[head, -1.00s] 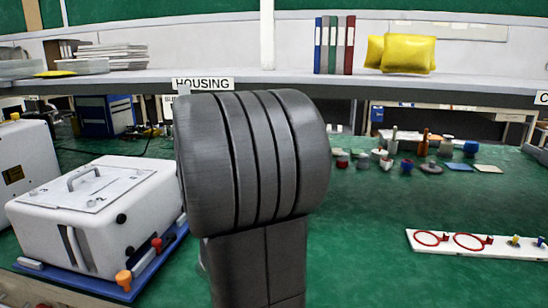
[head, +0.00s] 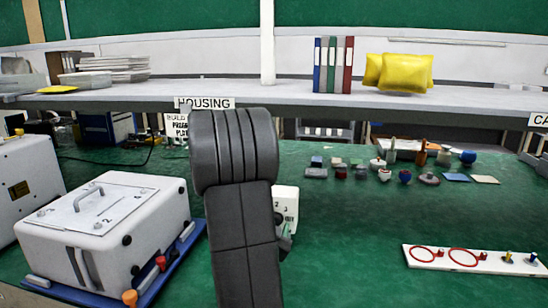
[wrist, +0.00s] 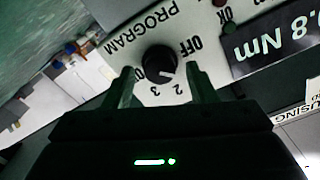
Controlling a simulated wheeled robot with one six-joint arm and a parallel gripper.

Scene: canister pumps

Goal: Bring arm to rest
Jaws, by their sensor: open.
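My gripper (wrist: 161,82) is open in the wrist view, with one finger on each side of a black round knob (wrist: 159,63) in the picture. No finger is seen touching the knob, and the gap in depth is hard to judge. The knob sits on a white panel (wrist: 118,45) marked PROGRAM, OFF and numbers. In the head view my dark arm stands upright in the middle. A small part of my gripper (head: 285,240) shows at its right side, in front of the white panel (head: 287,204). The arm hides most of the panel and the knob.
A white case (head: 105,225) stands on a blue tray at the left. Several small parts (head: 405,176) lie at the back right of the green bench. A white board with red rings (head: 475,259) lies at the right. A shelf (head: 215,91) runs above. Green bench between is clear.

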